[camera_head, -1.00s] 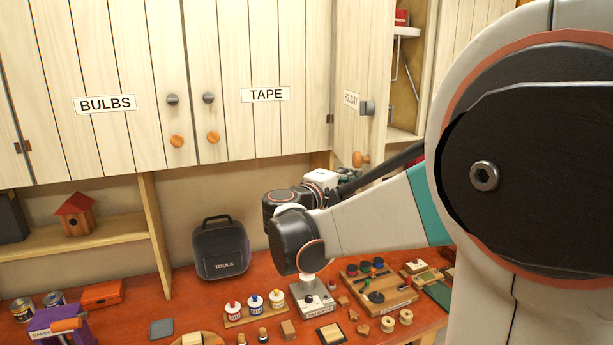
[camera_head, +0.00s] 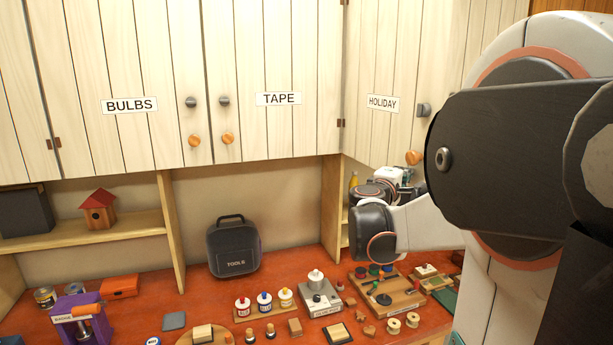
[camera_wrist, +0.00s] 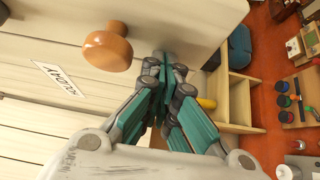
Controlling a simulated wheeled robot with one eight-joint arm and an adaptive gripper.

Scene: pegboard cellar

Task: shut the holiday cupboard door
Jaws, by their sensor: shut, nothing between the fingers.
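The holiday cupboard door (camera_head: 365,60) is pale planked wood with a HOLIDAY label (camera_head: 382,103). Its outer face shows broadly, with a grey latch (camera_head: 423,110) and a round orange knob (camera_head: 414,157). It stands at an angle to the TAPE door, and no cupboard inside shows. My arm hides part of its right side, so I cannot tell if it is fully shut. In the wrist view my gripper (camera_wrist: 160,72) is shut and empty, close to the door face beside the knob (camera_wrist: 108,47). I cannot tell if it touches.
The BULBS door (camera_head: 110,60) and TAPE door (camera_head: 270,50) are shut at left. Below is an orange bench (camera_head: 200,295) crowded with a tools case (camera_head: 233,246), glue bottles and spools. A wooden shelf post (camera_head: 332,205) stands under the cupboards.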

